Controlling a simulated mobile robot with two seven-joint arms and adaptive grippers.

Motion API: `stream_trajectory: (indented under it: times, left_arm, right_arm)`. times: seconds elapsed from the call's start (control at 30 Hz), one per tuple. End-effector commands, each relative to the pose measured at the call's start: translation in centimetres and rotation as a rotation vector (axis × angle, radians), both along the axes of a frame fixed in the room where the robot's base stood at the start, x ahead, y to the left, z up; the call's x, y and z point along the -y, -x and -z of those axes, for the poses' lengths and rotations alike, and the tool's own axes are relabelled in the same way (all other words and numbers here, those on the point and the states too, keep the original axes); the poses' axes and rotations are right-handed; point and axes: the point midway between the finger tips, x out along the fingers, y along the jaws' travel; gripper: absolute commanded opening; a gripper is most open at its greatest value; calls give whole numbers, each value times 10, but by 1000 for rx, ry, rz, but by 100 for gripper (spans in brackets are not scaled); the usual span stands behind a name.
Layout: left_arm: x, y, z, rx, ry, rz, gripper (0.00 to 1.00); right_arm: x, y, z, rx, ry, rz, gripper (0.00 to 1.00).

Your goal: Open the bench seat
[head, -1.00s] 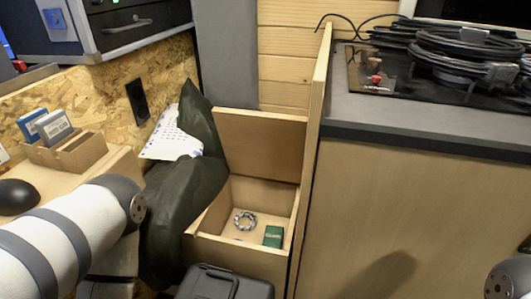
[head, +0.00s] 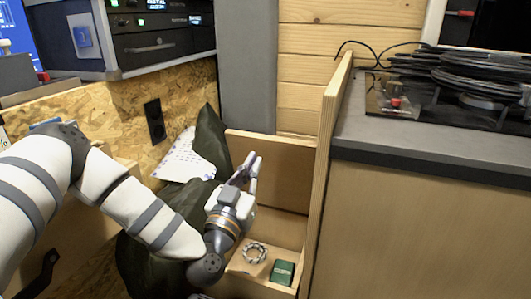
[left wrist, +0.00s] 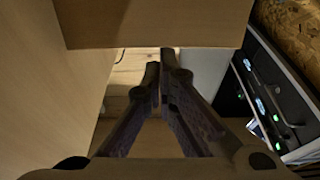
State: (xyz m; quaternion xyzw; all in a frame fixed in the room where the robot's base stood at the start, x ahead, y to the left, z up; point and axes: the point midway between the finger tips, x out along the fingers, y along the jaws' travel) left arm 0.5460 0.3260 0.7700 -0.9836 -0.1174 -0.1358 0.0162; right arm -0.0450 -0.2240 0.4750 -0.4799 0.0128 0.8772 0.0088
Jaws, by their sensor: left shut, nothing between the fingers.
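The bench seat is a light wooden box whose lid (head: 288,172) stands raised against the back, so the inside shows. In the head view my left gripper (head: 252,160) is in front of the lid's left part, above the box, with its fingers pointing up. I cannot tell whether it touches the lid. In the left wrist view its fingers (left wrist: 163,72) come together with nothing between them, below a wooden board (left wrist: 155,22). A beaded ring (head: 254,252) and a green box (head: 282,272) lie inside the seat. My right gripper is not in view.
A tall wooden panel (head: 325,150) and a counter (head: 430,140) with coiled cables (head: 465,75) bound the right side. Dark cloth (head: 150,250) and a printed sheet (head: 183,160) lie to the left. An equipment rack (head: 150,35) hangs above left.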

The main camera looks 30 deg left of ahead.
Motion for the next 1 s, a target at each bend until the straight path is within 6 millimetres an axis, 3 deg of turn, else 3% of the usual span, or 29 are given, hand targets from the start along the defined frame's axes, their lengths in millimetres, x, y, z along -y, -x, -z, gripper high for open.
stream_trajectory:
  times: [0.1, 0.3, 0.77, 0.87, 1.0]
  left_arm:
    - [-7, -24, -3, 0, 0, -2, 0]
    - [-12, -51, -11, -2, 0, 0, 0]
    - [-14, -60, -17, -4, 1, 2, 0]
    - [-15, -68, -26, -26, 2, 3, 0]
    - [-22, -100, -51, -127, 26, 4, 0]
  right_arm:
    - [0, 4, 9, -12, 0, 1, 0]
    - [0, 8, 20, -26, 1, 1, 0]
    - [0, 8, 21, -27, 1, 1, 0]
    - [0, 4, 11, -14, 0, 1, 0]
    - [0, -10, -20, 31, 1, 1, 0]
